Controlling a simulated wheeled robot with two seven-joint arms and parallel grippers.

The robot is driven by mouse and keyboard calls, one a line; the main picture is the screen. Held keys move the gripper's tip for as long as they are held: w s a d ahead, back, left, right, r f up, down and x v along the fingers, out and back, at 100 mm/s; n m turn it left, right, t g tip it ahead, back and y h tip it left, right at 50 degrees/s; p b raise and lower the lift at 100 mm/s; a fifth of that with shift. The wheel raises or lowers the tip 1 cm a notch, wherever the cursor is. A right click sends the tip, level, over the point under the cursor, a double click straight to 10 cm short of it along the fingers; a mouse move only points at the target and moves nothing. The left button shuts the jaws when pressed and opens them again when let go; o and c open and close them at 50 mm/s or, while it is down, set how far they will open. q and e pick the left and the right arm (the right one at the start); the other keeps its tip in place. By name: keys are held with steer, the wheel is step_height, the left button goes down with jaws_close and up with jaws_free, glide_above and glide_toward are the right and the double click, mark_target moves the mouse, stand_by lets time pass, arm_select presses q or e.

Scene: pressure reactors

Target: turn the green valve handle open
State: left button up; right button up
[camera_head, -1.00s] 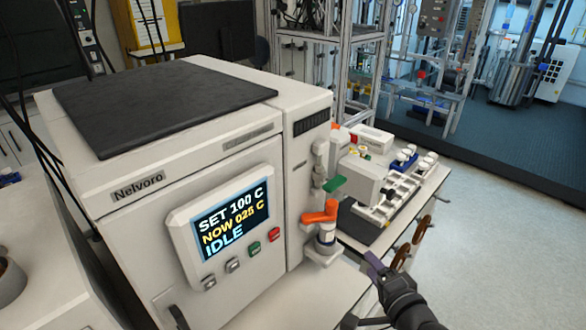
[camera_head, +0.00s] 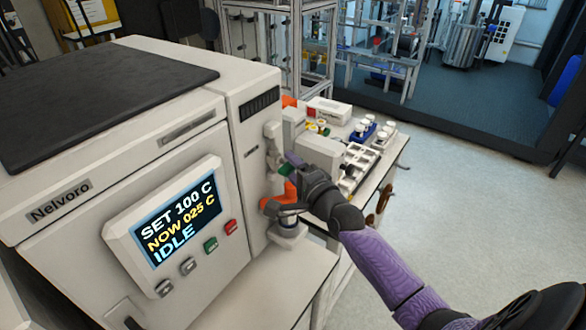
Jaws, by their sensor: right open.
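The green valve handle (camera_head: 286,169) is on the right side of the white Nelvoro reactor (camera_head: 95,225), mostly covered by my right gripper; only a small green patch shows. An orange handle (camera_head: 279,199) sits just below, close under the gripper. The reactor screen (camera_head: 176,218) reads SET 100 C, NOW 025 C, IDLE. My left gripper is not in view.
A bench (camera_head: 392,158) behind the gripper carries a white box (camera_head: 329,110), vials and a blue rack (camera_head: 363,132). Brown handwheels (camera_head: 384,198) project from its right side. A metal frame stands at the back. The floor (camera_head: 480,215) on the right is clear.

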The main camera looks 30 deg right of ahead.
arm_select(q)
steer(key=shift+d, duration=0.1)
arm_select(e)
steer(key=shift+c, duration=0.7)
jaws_close()
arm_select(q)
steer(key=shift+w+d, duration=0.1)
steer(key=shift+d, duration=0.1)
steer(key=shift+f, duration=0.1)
